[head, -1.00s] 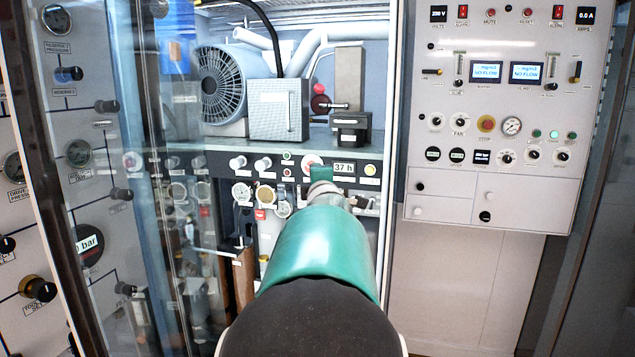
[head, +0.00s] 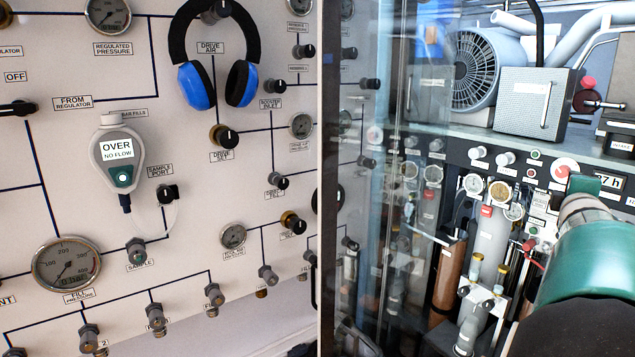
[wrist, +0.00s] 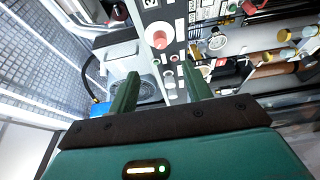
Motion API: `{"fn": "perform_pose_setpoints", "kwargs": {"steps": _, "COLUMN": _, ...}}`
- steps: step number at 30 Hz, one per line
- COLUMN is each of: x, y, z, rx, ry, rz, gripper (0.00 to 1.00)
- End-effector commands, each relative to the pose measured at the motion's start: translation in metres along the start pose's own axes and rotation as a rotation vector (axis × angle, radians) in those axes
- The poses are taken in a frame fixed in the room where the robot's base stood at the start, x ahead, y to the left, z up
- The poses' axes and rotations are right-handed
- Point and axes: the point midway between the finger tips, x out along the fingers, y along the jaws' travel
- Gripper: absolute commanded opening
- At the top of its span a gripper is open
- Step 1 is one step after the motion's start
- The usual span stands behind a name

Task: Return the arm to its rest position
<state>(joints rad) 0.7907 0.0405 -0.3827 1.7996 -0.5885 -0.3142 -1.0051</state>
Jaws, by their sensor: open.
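My arm shows at the right edge of the head view, green with a dark section nearest the camera. It reaches toward the open cabinet, and my gripper (head: 588,184) is in front of the cabinet's dark control strip, partly covering the hours display. In the wrist view my gripper (wrist: 162,90) has two green fingers standing well apart, with nothing between them. Beyond the fingers are the control strip's red button (wrist: 158,40) and the grey compressor (wrist: 122,62). I cannot tell the exact gap to the strip.
The left panel carries gauges, valves, a handheld meter (head: 117,160) reading "OVER NO FLOW" and blue headphones (head: 204,85). A glass door (head: 372,60) stands between panel and cabinet. The cabinet holds a fan (head: 477,72), a grey box (head: 532,102) and pipes with cylinders below.

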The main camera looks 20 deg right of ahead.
Motion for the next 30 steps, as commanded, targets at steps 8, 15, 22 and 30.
{"fn": "perform_pose_setpoints", "kwargs": {"steps": 8, "x": -0.025, "y": -0.011, "z": -0.058, "rx": 0.174, "ry": 0.046, "rz": -0.087, "gripper": 0.49}}
{"fn": "perform_pose_setpoints", "kwargs": {"steps": 15, "x": -0.118, "y": -0.056, "z": -0.184, "rx": 0.539, "ry": 0.128, "rz": -0.386, "gripper": 0.49}}
{"fn": "perform_pose_setpoints", "kwargs": {"steps": 22, "x": -0.242, "y": -0.107, "z": -0.272, "rx": 0.757, "ry": 0.150, "rz": -0.728, "gripper": 0.49}}
{"fn": "perform_pose_setpoints", "kwargs": {"steps": 30, "x": -0.408, "y": -0.174, "z": -0.313, "rx": 0.839, "ry": 0.073, "rz": -1.137, "gripper": 0.49}}
